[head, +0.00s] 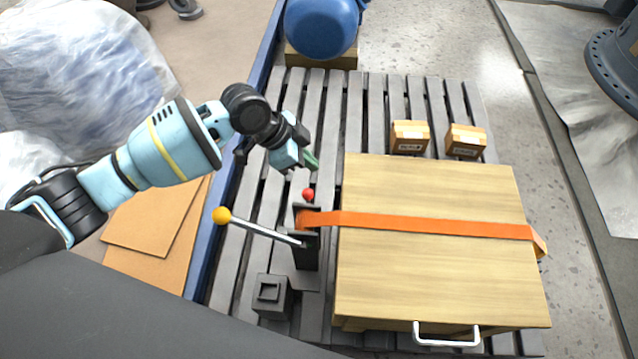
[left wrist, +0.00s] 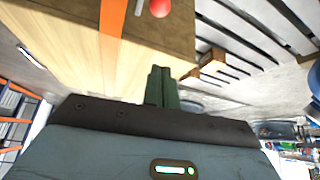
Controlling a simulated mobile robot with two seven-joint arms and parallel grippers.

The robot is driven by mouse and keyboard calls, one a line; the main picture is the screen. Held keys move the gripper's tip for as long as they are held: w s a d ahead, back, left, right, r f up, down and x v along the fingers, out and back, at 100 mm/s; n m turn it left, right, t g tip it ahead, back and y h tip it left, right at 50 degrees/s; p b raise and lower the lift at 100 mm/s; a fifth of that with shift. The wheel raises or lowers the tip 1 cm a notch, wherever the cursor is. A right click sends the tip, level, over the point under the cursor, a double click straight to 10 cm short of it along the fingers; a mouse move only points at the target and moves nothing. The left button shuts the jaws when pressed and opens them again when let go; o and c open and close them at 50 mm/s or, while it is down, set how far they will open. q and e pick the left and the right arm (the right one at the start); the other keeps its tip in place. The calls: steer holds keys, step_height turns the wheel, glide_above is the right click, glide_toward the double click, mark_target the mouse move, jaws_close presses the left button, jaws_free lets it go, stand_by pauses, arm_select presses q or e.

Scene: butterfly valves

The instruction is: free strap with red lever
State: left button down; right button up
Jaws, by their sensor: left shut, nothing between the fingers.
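The orange strap (head: 430,226) runs flat across the top of a wooden crate (head: 430,275), from a dark bracket (head: 308,250) at its left to the crate's right edge. The red lever's knob (head: 308,194) stands just above the strap's left end at the bracket. The red knob also shows at the top of the left wrist view (left wrist: 160,8), beside the strap (left wrist: 112,25). My left gripper (head: 311,162) is shut and empty, above and apart from the red knob. Its green fingers show together in the left wrist view (left wrist: 162,82). My right gripper is not in view.
A metal lever with a yellow-orange knob (head: 222,215) sticks out left from the bracket. A dark block (head: 272,296) stands below it. Two small cartons (head: 409,137) (head: 465,141) and a blue tank (head: 321,25) lie beyond the crate. The slats (head: 345,110) behind the crate are mostly clear.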

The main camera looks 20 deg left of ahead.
mark_target(307, 201)
arm_select(q)
steer(key=shift+s+d+r+g, duration=0.2)
steer(key=shift+s+r+g, duration=0.1)
steer(key=shift+s+r, duration=0.15)
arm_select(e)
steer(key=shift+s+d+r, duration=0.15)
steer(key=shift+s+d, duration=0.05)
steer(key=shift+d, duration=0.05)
arm_select(q)
steer(key=shift+f, duration=0.1)
